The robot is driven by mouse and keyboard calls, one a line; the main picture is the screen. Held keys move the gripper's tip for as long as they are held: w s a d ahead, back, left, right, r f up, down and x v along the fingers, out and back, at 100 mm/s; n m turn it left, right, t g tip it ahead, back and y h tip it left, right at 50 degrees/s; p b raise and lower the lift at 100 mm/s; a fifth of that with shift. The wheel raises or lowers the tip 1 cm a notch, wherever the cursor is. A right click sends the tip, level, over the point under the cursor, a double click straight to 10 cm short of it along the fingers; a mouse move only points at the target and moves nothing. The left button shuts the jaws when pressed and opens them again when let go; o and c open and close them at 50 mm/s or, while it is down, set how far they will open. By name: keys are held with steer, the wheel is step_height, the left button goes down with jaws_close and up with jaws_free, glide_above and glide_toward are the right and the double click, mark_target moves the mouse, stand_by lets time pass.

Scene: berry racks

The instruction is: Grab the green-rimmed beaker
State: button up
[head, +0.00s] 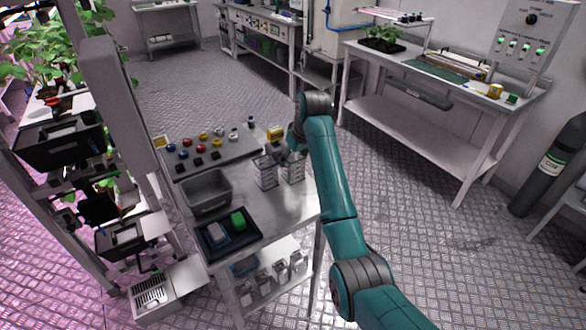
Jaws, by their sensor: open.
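Two clear beakers stand side by side on the metal table at its right part, the left beaker (266,174) and the right beaker (293,172). They are small in this view, and I cannot make out for sure which rim is green. My gripper (286,157) is at the table's right side, close above the right beaker and partly covering its top. Its jaws are open. I cannot tell whether they touch the beaker.
A grey bin (207,190) and a dark tray (229,236) with a blue and a green item are on the table's left and front. A panel with several coloured knobs (212,152) lies behind. A yellow item (275,134) stands near the gripper. A plant rack is at left.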

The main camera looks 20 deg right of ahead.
steer(key=shift+x, duration=1.6)
steer(key=c, duration=0.8)
